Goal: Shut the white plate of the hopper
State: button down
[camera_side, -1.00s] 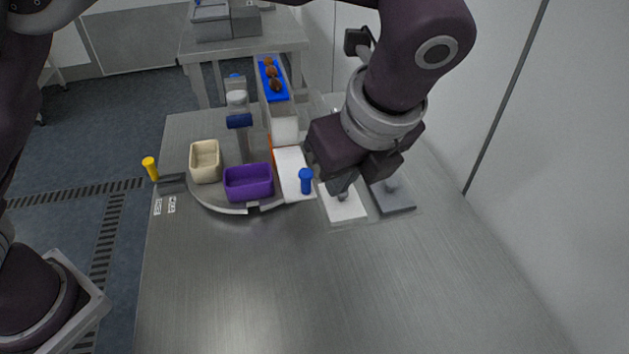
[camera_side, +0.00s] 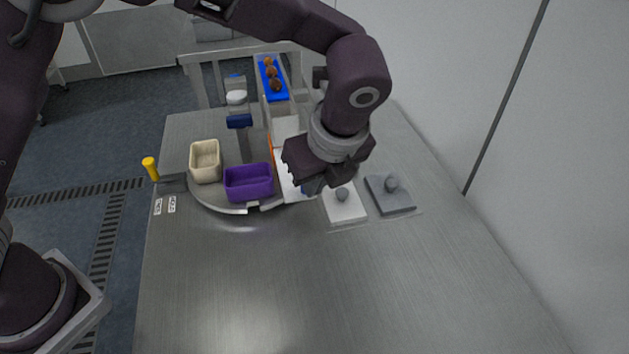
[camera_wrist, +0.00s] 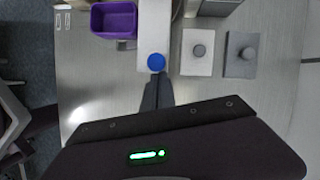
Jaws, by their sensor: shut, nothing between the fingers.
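The hopper's white plate (camera_side: 283,180) lies sticking out from the front of the hopper (camera_side: 285,126), its near end by the purple bin. It also shows in the wrist view (camera_wrist: 152,35), with a round blue knob (camera_wrist: 157,62) at its near end. My gripper (camera_side: 309,190) is shut and empty, low beside the knob, and covers most of it in the side view. In the wrist view the shut fingertips (camera_wrist: 157,77) point at the knob from its near side. I cannot tell whether they touch it.
A purple bin (camera_side: 248,183) and a cream bin (camera_side: 205,162) stand on a round turntable left of the plate. White (camera_side: 345,207) and grey (camera_side: 390,197) knobbed pads lie right. Several brown dates lie on a blue strip (camera_side: 273,88) behind. The front table is clear.

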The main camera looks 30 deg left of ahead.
jog(key=w+a, duration=0.6)
jog(key=shift+w+a, duration=0.35)
jog(key=shift+a, duration=0.05)
